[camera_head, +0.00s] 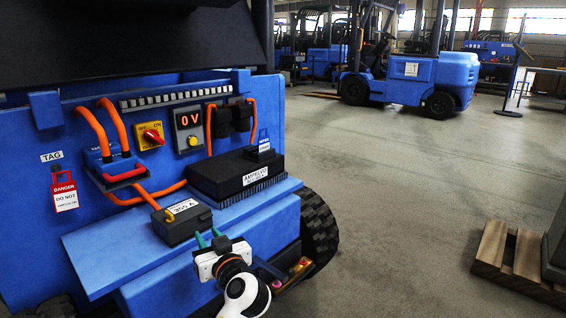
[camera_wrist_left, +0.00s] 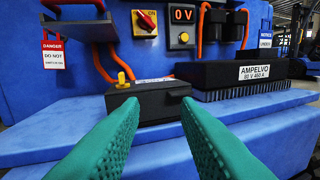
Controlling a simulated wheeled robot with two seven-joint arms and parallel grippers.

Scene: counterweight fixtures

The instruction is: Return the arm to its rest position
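My left gripper (camera_head: 209,239) is in the lower middle of the head view, with its white wrist below it. Its two teal fingers stand apart with nothing seen between them, also in the left wrist view (camera_wrist_left: 158,108). The fingertips are in front of a dark box labelled 350 A (camera_head: 183,222), which sits on the blue step of the truck. In the wrist view this box (camera_wrist_left: 150,103) lies beyond the tips; I cannot tell whether they touch it. My right gripper is in neither view.
The blue truck panel carries a red switch (camera_head: 152,136), a 0 V display (camera_head: 188,119), orange cables and a red danger tag (camera_head: 65,196). A black AMPELVO unit (camera_head: 237,172) stands right of the box. A wooden pallet (camera_head: 512,257) is at right; open floor lies between.

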